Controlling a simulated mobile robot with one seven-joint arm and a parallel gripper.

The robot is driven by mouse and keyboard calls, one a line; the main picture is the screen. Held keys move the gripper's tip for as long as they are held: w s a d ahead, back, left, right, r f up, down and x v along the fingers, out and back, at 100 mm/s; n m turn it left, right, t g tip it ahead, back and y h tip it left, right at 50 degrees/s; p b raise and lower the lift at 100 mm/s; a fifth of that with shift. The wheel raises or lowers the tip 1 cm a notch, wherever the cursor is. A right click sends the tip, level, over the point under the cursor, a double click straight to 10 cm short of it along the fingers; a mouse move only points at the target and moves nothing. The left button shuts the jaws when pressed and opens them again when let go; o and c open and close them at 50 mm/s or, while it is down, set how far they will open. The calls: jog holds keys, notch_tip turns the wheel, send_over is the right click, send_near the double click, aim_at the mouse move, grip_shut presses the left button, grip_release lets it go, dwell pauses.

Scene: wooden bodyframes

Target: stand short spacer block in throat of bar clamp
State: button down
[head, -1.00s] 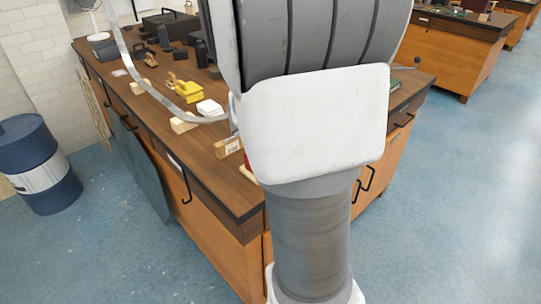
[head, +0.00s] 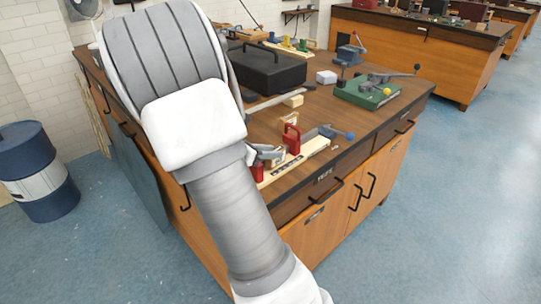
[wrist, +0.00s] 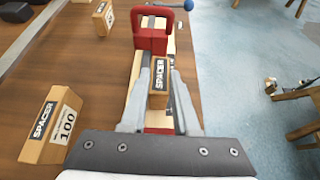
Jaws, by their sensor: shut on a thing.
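The bar clamp lies along the bench's front edge. Its red far jaw (head: 292,138), pale bar (head: 312,148) and blue-knobbed handle (head: 350,136) show in the head view; another red part (head: 257,172) is partly hidden by my arm. The red jaw (wrist: 152,32) is also ahead in the wrist view. My gripper (wrist: 160,86) is shut on a small wooden spacer block (wrist: 159,76) with a dark SPACER label. The block is upright between the fingers, over the bar and short of the red jaw. I cannot tell whether its foot touches the bar.
A spacer block marked 100 (wrist: 45,128) stands left of my gripper. Another block (wrist: 103,18) stands further off, left of the red jaw. In the head view, a black case (head: 262,70) and a green-based fixture (head: 366,93) stand behind. Open floor lies to the right.

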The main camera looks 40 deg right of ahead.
jog(key=shift+f, duration=0.3)
jog(key=shift+f, duration=0.1)
jog(key=shift+f, duration=0.15)
jog(key=c, duration=0.7)
grip_release()
jog(key=shift+o, duration=0.2)
jog(key=shift+r, duration=0.2)
